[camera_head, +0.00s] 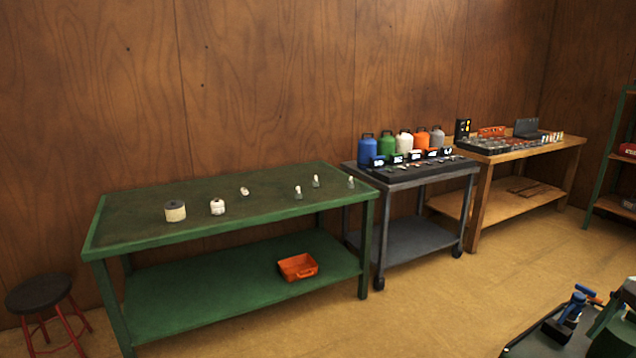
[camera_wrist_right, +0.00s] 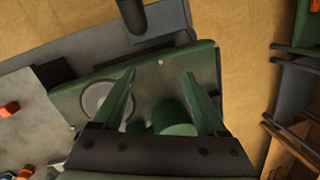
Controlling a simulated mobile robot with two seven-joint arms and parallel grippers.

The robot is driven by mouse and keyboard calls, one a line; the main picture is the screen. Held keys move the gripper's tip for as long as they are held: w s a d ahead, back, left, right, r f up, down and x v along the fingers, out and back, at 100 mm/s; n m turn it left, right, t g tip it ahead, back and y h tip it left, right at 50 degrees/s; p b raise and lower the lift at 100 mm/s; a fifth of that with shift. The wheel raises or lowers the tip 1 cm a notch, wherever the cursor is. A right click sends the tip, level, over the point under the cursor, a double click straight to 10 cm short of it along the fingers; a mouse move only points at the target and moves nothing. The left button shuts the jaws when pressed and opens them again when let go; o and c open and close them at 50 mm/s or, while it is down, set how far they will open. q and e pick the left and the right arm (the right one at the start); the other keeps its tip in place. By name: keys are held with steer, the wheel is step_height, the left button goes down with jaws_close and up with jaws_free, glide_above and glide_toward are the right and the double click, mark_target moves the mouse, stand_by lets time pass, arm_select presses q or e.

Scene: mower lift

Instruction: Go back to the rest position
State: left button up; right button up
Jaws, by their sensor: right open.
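My right gripper (camera_wrist_right: 160,74) shows in the right wrist view, its two green fingers spread apart with nothing held between the tips. Beyond and below the fingers is a green machine part (camera_wrist_right: 150,72) with a round grey disc (camera_wrist_right: 96,100) beside the left finger. A green cylinder (camera_wrist_right: 173,117) shows between the fingers. I cannot tell whether the fingers touch any of these. My left gripper is in neither view.
A green workbench (camera_head: 130,228) holds several small items, with an orange tray (camera_head: 297,267) on its lower shelf. A grey cart (camera_head: 405,180) with coloured canisters and a wooden table (camera_head: 530,203) stand right. A stool (camera_head: 38,293) is at left. Dark equipment (camera_head: 560,328) fills the lower right corner.

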steer(key=s+d+f+m+t+y, duration=0.1)
steer(key=s+f+m+t, duration=0.1)
steer(key=s+f+m, duration=0.4)
steer(key=s+d+f+m+t+y, duration=0.1)
steer(key=s+f+m+t+y, duration=0.15)
steer(key=f+m, duration=0.55)
steer(key=s+a+f+m+t+h+b, duration=0.15)
steer(key=s+a+f+m+t, duration=0.4)
steer(key=f+m, duration=0.65)
steer(key=s+a+f+m+h, duration=0.1)
steer(key=s+a+f+m, duration=0.2)
steer(key=a+m, duration=0.45)
steer(key=s+a+f+m+h, duration=0.1)
steer(key=s+a+f+m, duration=0.25)
steer(key=a+m, duration=0.35)
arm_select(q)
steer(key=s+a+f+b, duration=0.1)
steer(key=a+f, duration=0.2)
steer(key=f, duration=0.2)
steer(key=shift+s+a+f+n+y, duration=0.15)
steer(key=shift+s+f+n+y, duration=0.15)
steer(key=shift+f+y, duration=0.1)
arm_select(e)
steer(key=w+a+m+g, duration=0.1)
steer(key=a+m, duration=1.2)
steer(key=a, duration=0.4)
steer(key=shift+g+y, duration=0.3)
steer(key=shift+g, duration=0.1)
steer(key=shift+f, duration=0.1)
